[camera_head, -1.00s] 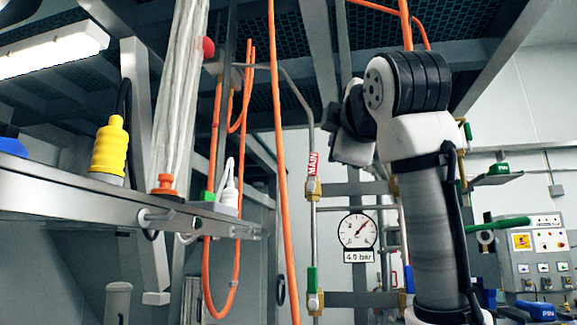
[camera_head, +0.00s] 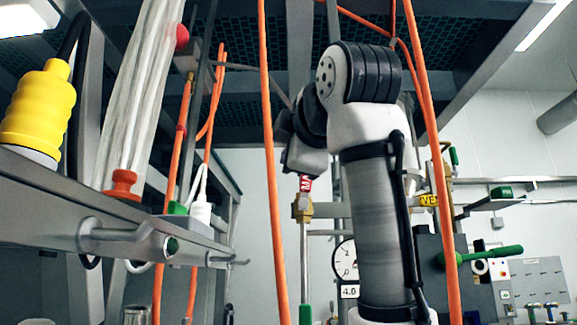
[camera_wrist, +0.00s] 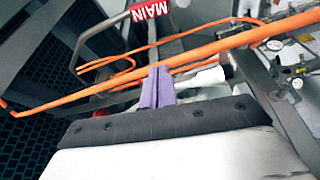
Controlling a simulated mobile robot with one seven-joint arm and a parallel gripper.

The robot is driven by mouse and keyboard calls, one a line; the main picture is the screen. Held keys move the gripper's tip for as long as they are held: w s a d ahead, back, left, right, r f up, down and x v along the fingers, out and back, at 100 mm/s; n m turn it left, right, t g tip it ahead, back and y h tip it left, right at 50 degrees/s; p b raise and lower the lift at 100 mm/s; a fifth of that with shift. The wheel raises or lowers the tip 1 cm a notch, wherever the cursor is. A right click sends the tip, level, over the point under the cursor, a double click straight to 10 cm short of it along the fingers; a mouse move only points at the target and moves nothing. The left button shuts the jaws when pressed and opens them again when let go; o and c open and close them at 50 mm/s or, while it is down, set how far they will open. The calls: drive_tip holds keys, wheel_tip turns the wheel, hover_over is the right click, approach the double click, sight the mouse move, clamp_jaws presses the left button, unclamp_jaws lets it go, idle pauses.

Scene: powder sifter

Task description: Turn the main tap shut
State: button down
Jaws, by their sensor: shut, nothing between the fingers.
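The red MAIN label (camera_head: 306,184) is on a thin upright pipe in the head view, partly covered by my arm. A brass valve body (camera_head: 303,206) sits just below it on the pipe. Lower on the same pipe is a green part (camera_head: 305,314). The MAIN label also shows at the top of the wrist view (camera_wrist: 150,10), beyond my fingers. My gripper (camera_wrist: 157,72) is shut and empty, its purple fingers side by side. The fingers are hidden in the head view. I cannot make out the main tap's handle in the wrist view.
An orange hose (camera_wrist: 220,45) crosses the wrist view close beyond my fingertips. Orange hoses (camera_head: 267,150) also hang on both sides of my arm. A pressure gauge (camera_head: 344,262) is half hidden behind the arm.

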sight(306, 187)
drive_tip(key=w+p, duration=0.3)
drive_tip(key=w, duration=0.5)
drive_tip(key=shift+w+d, duration=0.35)
drive_tip(key=shift+d, duration=0.1)
drive_tip(key=shift+f, duration=0.1)
drive_tip(key=shift+s, duration=0.2)
